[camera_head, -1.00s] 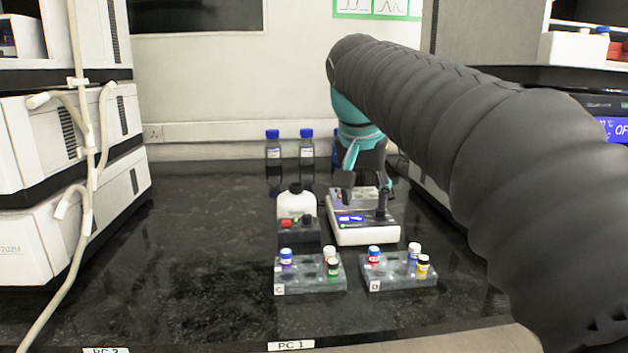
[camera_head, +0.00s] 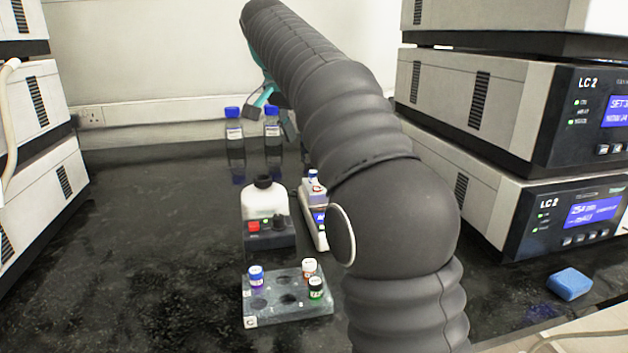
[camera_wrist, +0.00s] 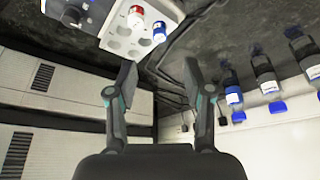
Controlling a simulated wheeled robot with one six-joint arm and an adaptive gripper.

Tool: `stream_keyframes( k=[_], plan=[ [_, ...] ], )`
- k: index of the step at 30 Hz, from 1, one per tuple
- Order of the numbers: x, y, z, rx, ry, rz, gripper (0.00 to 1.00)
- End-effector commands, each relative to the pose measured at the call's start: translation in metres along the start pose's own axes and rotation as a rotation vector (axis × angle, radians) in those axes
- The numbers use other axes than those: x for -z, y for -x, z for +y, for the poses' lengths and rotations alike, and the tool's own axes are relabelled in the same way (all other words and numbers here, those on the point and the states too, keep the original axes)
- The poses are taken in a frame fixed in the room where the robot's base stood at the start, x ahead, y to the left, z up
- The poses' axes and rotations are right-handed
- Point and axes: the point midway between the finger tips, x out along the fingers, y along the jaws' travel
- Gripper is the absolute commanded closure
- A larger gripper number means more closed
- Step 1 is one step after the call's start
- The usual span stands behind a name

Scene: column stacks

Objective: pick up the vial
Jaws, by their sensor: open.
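Several small capped vials are in view; I cannot tell which one is meant. In the head view, rack C (camera_head: 287,307) holds a blue-capped vial (camera_head: 256,278), an orange-and-white one (camera_head: 309,268) and a green one (camera_head: 316,289). Another blue-capped vial (camera_head: 313,177) stands at the white device behind, partly covered by my arm. In the wrist view, a white holder (camera_wrist: 117,44) carries a red-and-white vial (camera_wrist: 136,16) and a blue-and-white vial (camera_wrist: 159,32). My gripper (camera_wrist: 160,78) is open and empty, its fingertips apart from the holder.
Blue-capped bottles (camera_head: 234,135) stand at the back wall, and in the wrist view (camera_wrist: 266,80).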

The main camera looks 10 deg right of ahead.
Motion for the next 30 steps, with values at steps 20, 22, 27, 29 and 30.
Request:
stream_keyframes(
  k=[20,22,27,29,30],
  plan=[
    [0.001,-0.078,0.002,-0.004,-0.003,-0.002,0.49],
    [0.001,-0.087,0.002,-0.004,-0.003,-0.002,0.49],
    [0.001,-0.098,0.002,-0.002,-0.004,-0.001,0.49],
    [0.001,-0.099,0.002,-0.002,-0.004,-0.001,0.49],
    [0.001,-0.099,0.002,-0.001,-0.004,-0.001,0.49]
  ],
)
